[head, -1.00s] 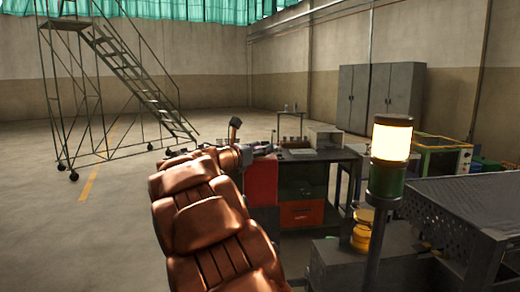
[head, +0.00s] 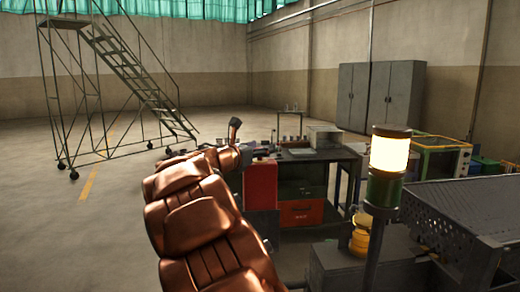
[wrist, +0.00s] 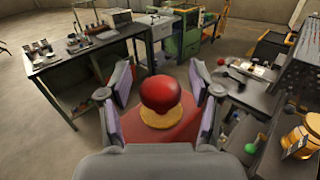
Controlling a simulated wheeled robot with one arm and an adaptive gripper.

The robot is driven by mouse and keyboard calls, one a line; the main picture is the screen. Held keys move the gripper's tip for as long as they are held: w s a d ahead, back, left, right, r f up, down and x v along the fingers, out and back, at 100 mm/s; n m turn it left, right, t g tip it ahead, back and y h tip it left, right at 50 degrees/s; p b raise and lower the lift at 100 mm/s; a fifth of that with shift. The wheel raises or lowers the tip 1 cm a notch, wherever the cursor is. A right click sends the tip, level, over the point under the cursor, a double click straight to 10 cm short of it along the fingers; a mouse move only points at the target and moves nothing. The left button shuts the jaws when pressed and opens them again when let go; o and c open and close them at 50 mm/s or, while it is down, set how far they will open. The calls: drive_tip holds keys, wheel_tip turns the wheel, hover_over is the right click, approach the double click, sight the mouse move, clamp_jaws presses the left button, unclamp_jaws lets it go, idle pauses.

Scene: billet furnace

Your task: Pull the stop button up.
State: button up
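The stop button (wrist: 160,93) is a round red mushroom head with a yellow ring (wrist: 162,117) under it, on a red box (wrist: 178,133). My gripper (wrist: 160,82) is open, with one finger to the left of the button and one to the right. Gaps show between the head and both fingers, so I see no grip on it. In the head view the red box (head: 260,186) stands just beyond my copper-coloured arm, which largely hides my gripper; the button itself cannot be made out clearly there.
A dark workbench (head: 325,155) with small items stands behind the red box. A signal lamp (head: 389,160) and a perforated dark machine (head: 470,205) are at the right. A wheeled stair (head: 125,75) stands at the left back, with open floor before it.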

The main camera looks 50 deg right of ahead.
drive_tip(key=shift+a, duration=0.1)
drive_tip(key=s+a, duration=0.1)
drive_tip(key=a, duration=1)
drive_tip(key=shift+a, duration=0.4)
drive_tip(key=shift+f, duration=0.1)
